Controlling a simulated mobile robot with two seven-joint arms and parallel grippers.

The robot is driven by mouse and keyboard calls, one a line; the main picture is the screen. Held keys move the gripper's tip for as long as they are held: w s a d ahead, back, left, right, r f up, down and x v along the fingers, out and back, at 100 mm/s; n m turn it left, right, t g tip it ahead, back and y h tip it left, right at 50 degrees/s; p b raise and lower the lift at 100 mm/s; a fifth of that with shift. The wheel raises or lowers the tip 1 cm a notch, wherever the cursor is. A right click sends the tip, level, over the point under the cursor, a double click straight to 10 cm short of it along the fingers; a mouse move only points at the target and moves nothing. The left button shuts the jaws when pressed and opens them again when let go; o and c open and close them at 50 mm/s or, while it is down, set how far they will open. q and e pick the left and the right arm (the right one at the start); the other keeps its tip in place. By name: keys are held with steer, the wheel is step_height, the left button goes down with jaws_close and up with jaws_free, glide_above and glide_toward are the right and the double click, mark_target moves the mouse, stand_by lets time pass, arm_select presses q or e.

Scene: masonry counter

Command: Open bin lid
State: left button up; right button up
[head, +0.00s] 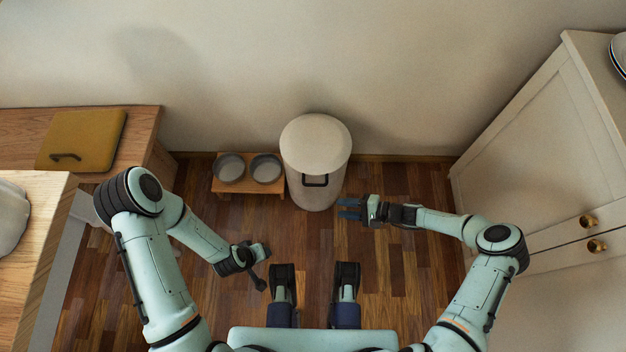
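A pale, round bin (309,187) stands on the floor against the back wall, in the middle of the head view. Its flat lid (316,142) looks shut. A dark rectangular handle (315,181) shows on the bin's front, below the lid. My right gripper (345,209) is to the right of and nearer than the bin, its blue-tipped fingers pointing left towards it; the fingers appear apart with nothing between them. My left gripper (264,268) is low in front, left of the bin and away from it; its fingers are too small and dark to read.
A wooden stand with two grey bowls (229,168) is just left of the bin. A white cabinet (535,150) with brass knobs is at the right. Wooden counters (150,125) are at the left, one with a yellow board (85,138). Open floor lies in front of the bin.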

steer(key=t+y+b, duration=0.1)
steer(key=t, duration=0.1)
glide_toward(321, 186)
steer(key=d, duration=0.1)
steer(key=shift+m, duration=0.4)
steer(key=b+x, duration=0.2)
steer(key=x, duration=0.9)
steer(key=shift+s+a, duration=0.15)
steer(key=shift+a, duration=0.05)
arm_select(q)
step_height(321, 186, down, 6)
steer(key=s+a+g, duration=0.1)
steer(key=s, duration=0.1)
steer(key=shift+s+a+f, duration=0.2)
steer(key=shift+s+a, duration=0.05)
steer(key=shift+a, duration=0.1)
arm_select(e)
steer(key=shift+a+f, duration=0.1)
steer(key=shift+a, duration=0.5)
jaws_close()
